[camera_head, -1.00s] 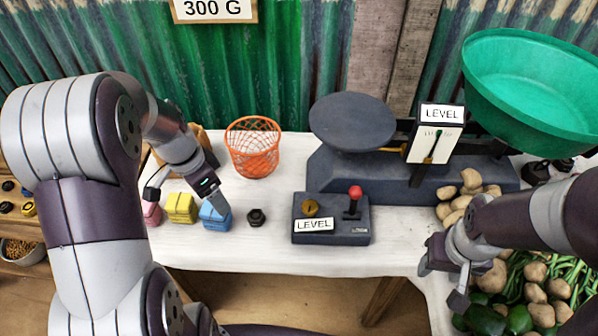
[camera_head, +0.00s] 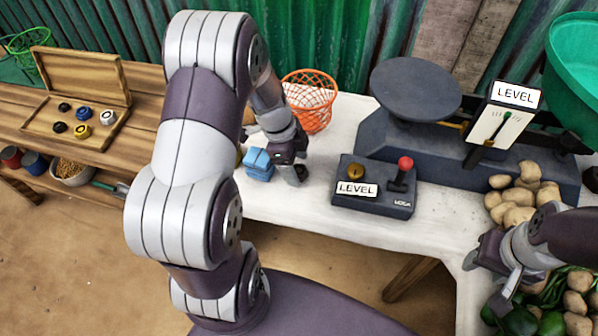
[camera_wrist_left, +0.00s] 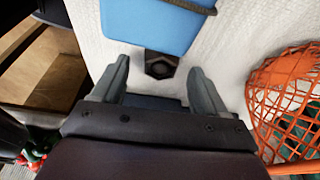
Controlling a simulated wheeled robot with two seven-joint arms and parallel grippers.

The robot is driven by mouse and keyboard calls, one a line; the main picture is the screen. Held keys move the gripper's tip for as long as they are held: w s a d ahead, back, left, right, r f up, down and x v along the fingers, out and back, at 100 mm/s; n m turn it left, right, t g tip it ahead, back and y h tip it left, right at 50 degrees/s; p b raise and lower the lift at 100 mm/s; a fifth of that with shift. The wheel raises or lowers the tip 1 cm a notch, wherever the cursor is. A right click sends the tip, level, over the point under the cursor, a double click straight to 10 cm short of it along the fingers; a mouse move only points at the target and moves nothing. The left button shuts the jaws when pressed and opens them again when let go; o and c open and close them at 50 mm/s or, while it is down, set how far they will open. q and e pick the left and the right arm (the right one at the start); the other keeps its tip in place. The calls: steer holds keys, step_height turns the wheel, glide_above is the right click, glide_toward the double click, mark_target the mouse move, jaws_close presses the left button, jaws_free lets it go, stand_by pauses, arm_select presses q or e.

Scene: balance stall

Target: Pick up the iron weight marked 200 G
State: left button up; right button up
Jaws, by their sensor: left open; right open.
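A small dark hexagonal iron weight (camera_head: 301,173) sits on the white-covered table, just right of the blue block; no marking on it is readable. It also shows in the left wrist view (camera_wrist_left: 160,67), ahead of the fingertips and roughly midway between them. My left gripper (camera_head: 289,164) is open and empty, close to the weight and partly hiding it in the head view; its fingers also show in the left wrist view (camera_wrist_left: 158,82). My right gripper (camera_head: 489,277) is open and empty beside the vegetables at lower right.
A blue block (camera_head: 258,165) lies close left of the weight. An orange wire basket (camera_head: 311,104) stands behind. The dark control box (camera_head: 372,190) is to the right, before the scale with its dark pan (camera_head: 415,88). An open wooden case (camera_head: 75,128) holds several small weights.

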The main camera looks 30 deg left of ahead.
arm_select(q)
steer(key=shift+x, duration=0.75)
steer(key=c, duration=1.3)
steer(key=shift+r, duration=0.15)
